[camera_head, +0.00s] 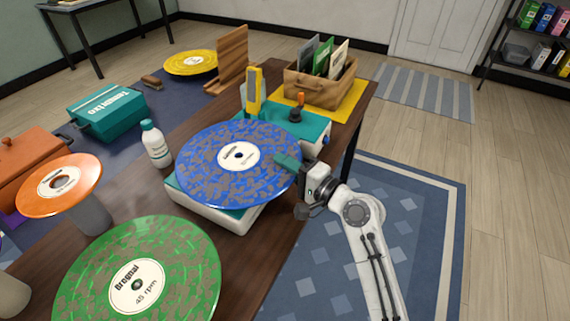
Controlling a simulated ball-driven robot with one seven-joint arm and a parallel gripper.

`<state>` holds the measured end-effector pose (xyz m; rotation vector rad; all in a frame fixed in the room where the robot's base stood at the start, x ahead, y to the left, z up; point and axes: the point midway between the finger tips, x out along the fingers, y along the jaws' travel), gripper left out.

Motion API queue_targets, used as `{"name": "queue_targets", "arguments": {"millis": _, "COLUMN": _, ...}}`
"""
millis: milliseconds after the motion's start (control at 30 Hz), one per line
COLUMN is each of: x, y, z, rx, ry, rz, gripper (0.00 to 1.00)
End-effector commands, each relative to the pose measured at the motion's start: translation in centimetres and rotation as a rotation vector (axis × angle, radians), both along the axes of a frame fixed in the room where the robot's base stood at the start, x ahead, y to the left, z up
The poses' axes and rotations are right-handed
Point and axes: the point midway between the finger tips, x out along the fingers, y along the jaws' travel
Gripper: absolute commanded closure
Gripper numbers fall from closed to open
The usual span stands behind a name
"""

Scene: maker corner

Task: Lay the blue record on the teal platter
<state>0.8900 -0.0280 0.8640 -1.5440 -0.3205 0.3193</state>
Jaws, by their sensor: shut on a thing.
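The blue record (222,178), marbled with grey and with a white centre label, lies roughly level over a white and teal record player (205,207). My gripper (287,163) is shut on the record's right edge. The player's teal top shows at the front and at the back right (313,124), with a dark and orange knob-like part there. The record hides the middle of the player, so the teal platter cannot be made out. I cannot tell whether the record touches the player or hangs just above it.
A white bottle (155,146) stands close left of the record. A green record (183,264) and an orange record (44,198) sit raised nearer and left. A yellow upright piece (254,90), a wooden rack (232,62) and a crate of sleeves (334,92) stand behind.

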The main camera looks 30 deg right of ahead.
Motion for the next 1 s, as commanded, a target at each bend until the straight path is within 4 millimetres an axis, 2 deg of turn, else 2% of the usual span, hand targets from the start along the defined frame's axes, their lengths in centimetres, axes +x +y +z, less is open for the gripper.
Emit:
{"name": "queue_targets", "arguments": {"millis": 467, "x": 0.0, "y": -0.01, "z": 0.05, "rx": 0.0, "ry": -0.001, "rz": 0.0, "gripper": 1.0}}
{"name": "queue_targets", "arguments": {"millis": 1000, "x": 0.0, "y": -0.01, "z": -0.84, "rx": 0.001, "ry": -0.001, "rz": 0.0, "gripper": 1.0}}
